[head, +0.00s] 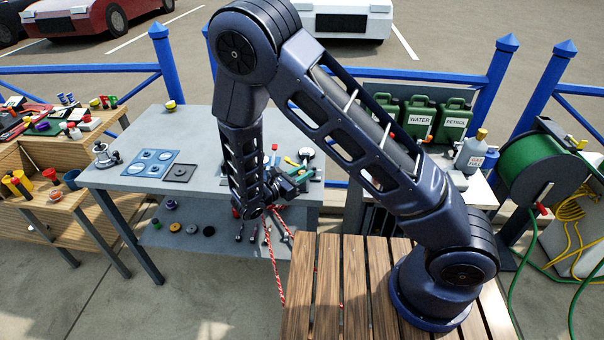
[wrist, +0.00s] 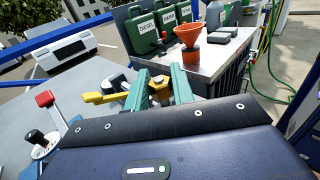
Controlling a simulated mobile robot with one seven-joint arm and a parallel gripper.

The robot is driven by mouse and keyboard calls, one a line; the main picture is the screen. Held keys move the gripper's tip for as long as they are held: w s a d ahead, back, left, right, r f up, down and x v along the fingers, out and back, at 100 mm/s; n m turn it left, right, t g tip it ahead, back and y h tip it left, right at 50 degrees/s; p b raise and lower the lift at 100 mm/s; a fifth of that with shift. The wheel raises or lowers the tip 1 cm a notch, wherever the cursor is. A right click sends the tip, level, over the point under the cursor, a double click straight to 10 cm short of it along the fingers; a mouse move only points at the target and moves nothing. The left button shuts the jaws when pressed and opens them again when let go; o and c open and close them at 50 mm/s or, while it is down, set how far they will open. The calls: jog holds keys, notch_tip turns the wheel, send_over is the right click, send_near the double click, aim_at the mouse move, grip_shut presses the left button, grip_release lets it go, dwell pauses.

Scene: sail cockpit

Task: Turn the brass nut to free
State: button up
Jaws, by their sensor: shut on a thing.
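In the wrist view, my gripper (wrist: 159,82) has its two teal fingers on either side of the brass nut (wrist: 158,84), shut on it. The nut's top shows between the fingertips; its lower part and whatever it sits on are hidden. A yellow lever (wrist: 103,98) with a dark body beside it lies just left of the fingers. In the head view, my gripper (head: 290,186) is low over the right part of the grey table (head: 218,123). The nut cannot be made out there, as my arm is in the way.
A red-tipped lever (wrist: 46,98) and a black knob (wrist: 35,138) stand left in the wrist view. Blue panels (head: 151,163) lie on the table's left. A red-and-white rope (head: 277,262) hangs at the front. Green cans (head: 420,116) and an orange funnel (wrist: 188,34) stand behind.

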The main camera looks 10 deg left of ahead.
jog(key=shift+y, duration=0.3)
jog(key=n+t+y, duration=0.3)
jog(key=n+y, duration=0.1)
jog(key=y, duration=0.1)
jog(key=shift+n+t+y, duration=0.3)
jog(key=shift+t, duration=0.1)
jog(key=shift+n+t+y, duration=0.6)
jog(key=shift+n+y, duration=1.3)
jog(key=shift+y, duration=1)
jog(key=o, duration=0.9)
jog(key=shift+o, duration=0.2)
